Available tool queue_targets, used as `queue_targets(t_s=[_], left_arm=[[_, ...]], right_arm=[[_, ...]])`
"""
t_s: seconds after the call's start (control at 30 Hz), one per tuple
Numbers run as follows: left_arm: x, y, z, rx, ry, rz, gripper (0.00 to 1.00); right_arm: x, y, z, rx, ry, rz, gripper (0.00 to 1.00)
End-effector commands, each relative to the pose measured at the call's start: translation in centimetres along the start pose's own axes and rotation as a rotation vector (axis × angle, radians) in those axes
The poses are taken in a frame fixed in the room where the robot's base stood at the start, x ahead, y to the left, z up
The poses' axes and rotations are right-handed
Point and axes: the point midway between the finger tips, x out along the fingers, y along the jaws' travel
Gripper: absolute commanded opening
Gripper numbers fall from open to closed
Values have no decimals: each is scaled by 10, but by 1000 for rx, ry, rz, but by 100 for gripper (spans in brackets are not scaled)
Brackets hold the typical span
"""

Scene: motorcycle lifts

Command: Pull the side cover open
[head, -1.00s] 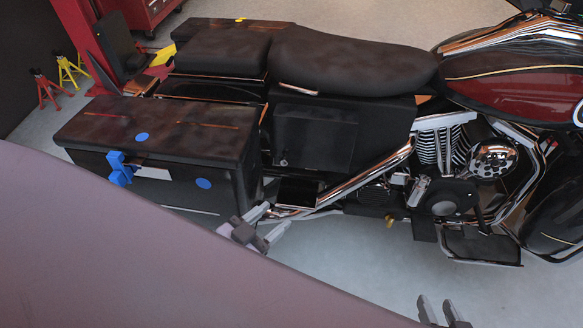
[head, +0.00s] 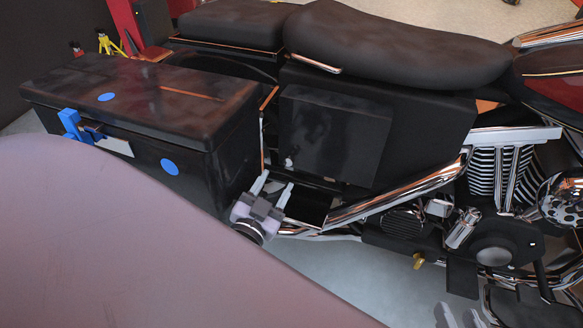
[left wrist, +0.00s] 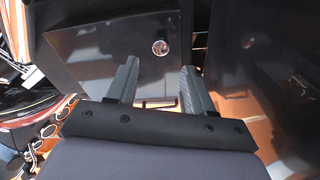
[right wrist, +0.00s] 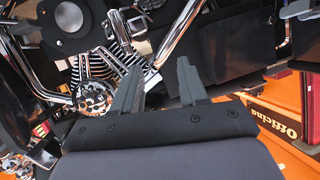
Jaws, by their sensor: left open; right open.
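The side cover (head: 335,135) is a dark, boxy panel on the motorcycle's side below the seat, and it looks shut. A small silver knob (head: 289,162) sits at its lower left corner. In the left wrist view, the cover (left wrist: 110,65) and the round knob (left wrist: 160,47) are ahead of the fingers. My left gripper (head: 270,186) is open and empty, just below and left of the knob, apart from it. My right gripper (head: 459,314) is open and empty at the bottom edge of the head view; the right wrist view shows its fingers (right wrist: 158,85) pointing towards the engine.
A black saddlebag (head: 190,120) with blue dots and a blue latch stands left of the cover. The seat (head: 390,45) is above it. A chrome pipe (head: 400,195) and the engine (head: 495,180) lie to the right. Grey floor shows below.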

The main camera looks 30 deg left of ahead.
Motion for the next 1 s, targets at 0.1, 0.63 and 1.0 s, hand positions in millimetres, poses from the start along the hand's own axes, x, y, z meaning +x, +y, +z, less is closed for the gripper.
queue_targets(t_s=[0.1,0.63,1.0], left_arm=[[9,0,1,2,0,-4,52],[69,0,0,1,1,-2,52],[71,0,0,0,0,-1,36]], right_arm=[[2,-1,1,7,4,-8,43],[12,-11,2,69,26,-67,43],[12,-12,1,72,27,-69,43]])
